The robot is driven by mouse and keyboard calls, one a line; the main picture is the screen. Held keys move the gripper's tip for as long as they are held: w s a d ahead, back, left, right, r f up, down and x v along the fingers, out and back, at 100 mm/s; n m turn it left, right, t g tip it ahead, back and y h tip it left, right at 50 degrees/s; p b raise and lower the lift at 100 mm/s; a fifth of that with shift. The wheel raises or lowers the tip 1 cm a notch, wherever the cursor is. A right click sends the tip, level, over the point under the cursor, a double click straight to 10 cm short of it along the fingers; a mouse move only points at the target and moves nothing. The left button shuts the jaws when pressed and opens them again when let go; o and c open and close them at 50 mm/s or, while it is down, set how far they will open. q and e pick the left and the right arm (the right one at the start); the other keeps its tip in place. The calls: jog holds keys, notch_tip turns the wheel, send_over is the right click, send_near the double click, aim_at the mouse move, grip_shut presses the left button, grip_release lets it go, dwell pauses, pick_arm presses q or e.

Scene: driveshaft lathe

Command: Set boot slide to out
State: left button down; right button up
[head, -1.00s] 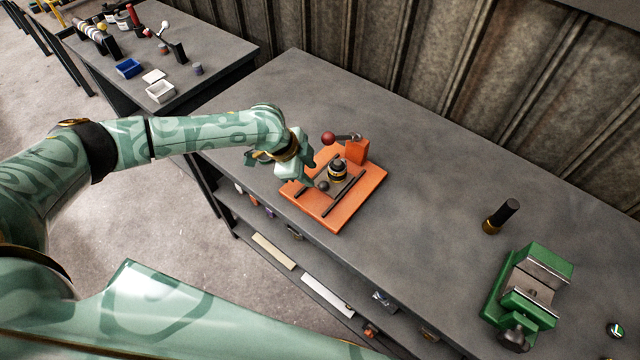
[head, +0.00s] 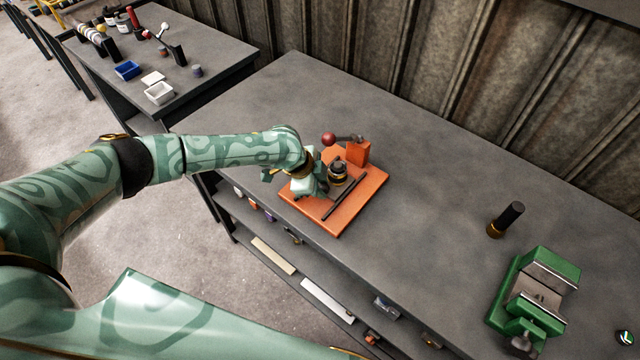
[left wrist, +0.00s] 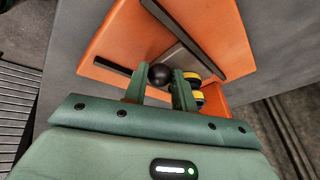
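The boot slide sits on an orange base plate (head: 354,208) on the grey bench, between two dark rails (head: 345,197). It carries a black and yellow boot piece (head: 338,172), which also shows partly in the left wrist view (left wrist: 194,96). A black ball knob (left wrist: 159,75) stands at the slide's near end. My left gripper (left wrist: 160,88) is at the knob, its two fingers apart on either side of it. I cannot tell whether they touch it. In the head view my left gripper (head: 318,186) hides the knob and part of the slide. My right gripper is not in view.
An orange block with a red-balled lever (head: 329,139) stands at the back of the base. A black cylinder (head: 505,219) and a green vise (head: 537,290) stand to the right. Another table (head: 215,50) with small trays is at the back left.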

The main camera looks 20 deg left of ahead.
pick_arm(q)
jog(key=s+p, duration=0.1)
jog(key=s, duration=0.1)
jog(key=s+a+p, duration=0.1)
jog(key=s+p, duration=0.1)
jog(key=s+a+p, duration=0.1)
jog(key=p, duration=0.1)
jog(key=shift+s+a+r, duration=0.1)
jog(key=shift+s+r, duration=0.15)
jog(key=shift+s, duration=0.15)
jog(key=shift+s+a+f, duration=0.1)
jog(key=shift+s, duration=0.2)
jog(key=shift+f, duration=0.25)
jog(key=c, duration=1.4)
grip_release()
jog(key=shift+s, duration=0.1)
jog(key=shift+c, duration=0.2)
jog(key=shift+r, duration=0.1)
jog(key=p+v, duration=0.3)
jog(key=v, duration=1.3)
jog(key=shift+a+r, duration=0.1)
jog(key=shift+a, duration=0.05)
